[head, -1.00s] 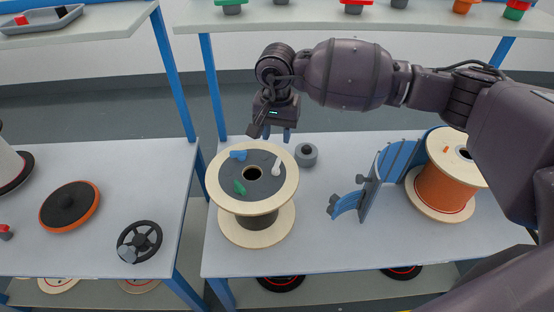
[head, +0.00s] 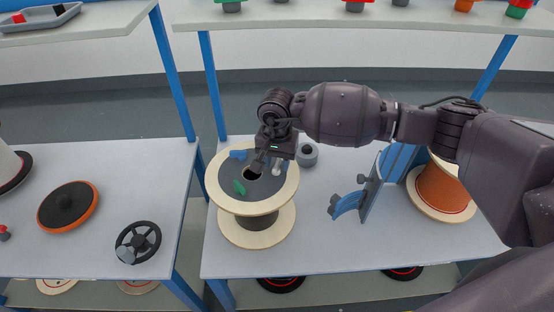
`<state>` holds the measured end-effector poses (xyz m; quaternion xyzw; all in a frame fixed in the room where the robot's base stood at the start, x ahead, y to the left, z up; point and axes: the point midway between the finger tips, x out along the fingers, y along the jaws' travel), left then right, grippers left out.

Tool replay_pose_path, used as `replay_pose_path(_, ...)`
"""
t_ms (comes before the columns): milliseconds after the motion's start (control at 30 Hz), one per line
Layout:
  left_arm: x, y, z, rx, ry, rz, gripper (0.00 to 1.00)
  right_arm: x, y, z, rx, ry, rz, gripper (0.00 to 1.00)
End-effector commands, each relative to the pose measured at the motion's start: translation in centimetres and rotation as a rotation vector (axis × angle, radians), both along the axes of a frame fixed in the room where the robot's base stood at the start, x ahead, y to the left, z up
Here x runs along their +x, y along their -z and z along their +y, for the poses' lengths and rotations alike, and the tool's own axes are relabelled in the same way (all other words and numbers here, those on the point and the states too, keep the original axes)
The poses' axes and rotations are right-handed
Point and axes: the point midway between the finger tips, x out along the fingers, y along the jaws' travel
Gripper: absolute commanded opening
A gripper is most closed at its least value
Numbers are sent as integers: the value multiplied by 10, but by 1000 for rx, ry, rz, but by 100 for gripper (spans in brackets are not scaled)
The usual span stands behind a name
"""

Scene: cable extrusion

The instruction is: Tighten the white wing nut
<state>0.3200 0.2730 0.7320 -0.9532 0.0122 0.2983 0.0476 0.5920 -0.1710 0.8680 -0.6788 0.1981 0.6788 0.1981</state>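The white wing nut (head: 277,171) stands on the grey disc on top of a wooden spool (head: 230,207), right of the spool's centre hole. My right gripper (head: 269,163) is just above it, pointing down, with its fingers apart. The fingers and wrist cover part of the nut, and I cannot tell whether they touch it. A blue wing nut (head: 238,154) and a green wing nut (head: 239,187) sit on the same disc. My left gripper is not in view.
A grey ring-shaped part (head: 307,154) stands right behind the spool. A blue bracket (head: 371,184) and an orange-wound spool (head: 440,189) are farther right. On the left table are a black-and-orange disc (head: 68,204) and a black handwheel (head: 138,242).

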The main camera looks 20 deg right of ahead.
Motion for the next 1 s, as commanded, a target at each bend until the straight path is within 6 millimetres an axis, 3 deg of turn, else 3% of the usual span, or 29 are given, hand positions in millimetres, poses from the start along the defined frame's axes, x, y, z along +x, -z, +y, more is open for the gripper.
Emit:
replay_pose_path(67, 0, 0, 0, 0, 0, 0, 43, 0, 0, 0, 0, 0, 0, 36)
replay_pose_path(300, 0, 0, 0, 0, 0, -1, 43, 0, 0, 0, 0, 1, 0, 0)
replay_pose_path(667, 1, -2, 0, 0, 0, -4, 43, 0, -1, -1, 0, 60, -1, 0)
replay_pose_path(1000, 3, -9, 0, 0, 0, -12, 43, -1, -2, -3, -1, 310, -3, 0)
